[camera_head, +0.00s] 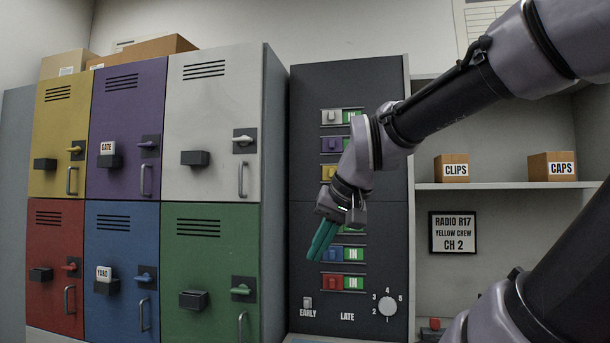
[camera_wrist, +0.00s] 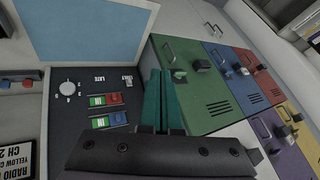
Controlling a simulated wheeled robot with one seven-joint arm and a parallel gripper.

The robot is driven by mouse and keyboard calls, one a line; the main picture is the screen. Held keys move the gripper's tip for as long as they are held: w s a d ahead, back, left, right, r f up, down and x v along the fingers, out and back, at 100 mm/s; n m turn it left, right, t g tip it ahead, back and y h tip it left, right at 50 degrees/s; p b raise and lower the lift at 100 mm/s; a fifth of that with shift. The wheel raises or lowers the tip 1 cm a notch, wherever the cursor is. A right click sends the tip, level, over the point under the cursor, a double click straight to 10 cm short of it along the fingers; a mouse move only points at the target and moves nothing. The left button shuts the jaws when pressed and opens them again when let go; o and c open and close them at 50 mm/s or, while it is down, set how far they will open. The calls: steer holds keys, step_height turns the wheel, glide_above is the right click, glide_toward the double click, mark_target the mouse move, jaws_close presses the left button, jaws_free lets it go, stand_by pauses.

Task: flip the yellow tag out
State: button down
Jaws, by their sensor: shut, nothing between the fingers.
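The yellow tag (camera_head: 328,172) is a small slider on the dark panel (camera_head: 308,110), third from the top. My arm hides the right side of its row, so its label cannot be read. White (camera_head: 332,117) and purple (camera_head: 331,145) tags sit above it; blue (camera_head: 330,253) and red (camera_head: 332,282) tags sit below. White, blue and red show green IN labels. My gripper (camera_head: 316,255), with teal fingers, is shut and empty, pointing down in front of the panel's lower left, below the yellow tag. In the wrist view the shut fingers (camera_wrist: 160,80) stand beside the red tag (camera_wrist: 114,99).
Lockers in several colours stand left of the panel, the green one (camera_head: 210,265) nearest, with protruding latches and handles. A numbered dial (camera_head: 391,307) is low on the panel. A shelf (camera_head: 500,186) at right holds boxes above a sign (camera_head: 453,233) reading RADIO R17 YELLOW CREW CH 2.

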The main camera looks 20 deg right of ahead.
steer(key=w+d+r+n+g+h, duration=0.1)
steer(key=w+d+r+n+h, duration=0.25)
steer(key=w+d+h, duration=0.35)
steer(key=w+d+r+n+h, duration=0.3)
steer(key=w+d+n, duration=0.15)
steer(key=w, duration=0.55)
steer(key=w+a+r+n+t+h, duration=0.2)
steer(key=w+r, duration=0.3)
steer(key=w, duration=0.3)
steer(key=w+a+r+n+t+h, duration=0.2)
steer(key=w+r, duration=0.3)
steer(key=w, duration=0.3)
steer(key=shift+a+r+n+t+h, duration=0.15)
steer(key=shift+r+n+t+h, duration=0.15)
steer(key=shift+t+h, duration=0.5)
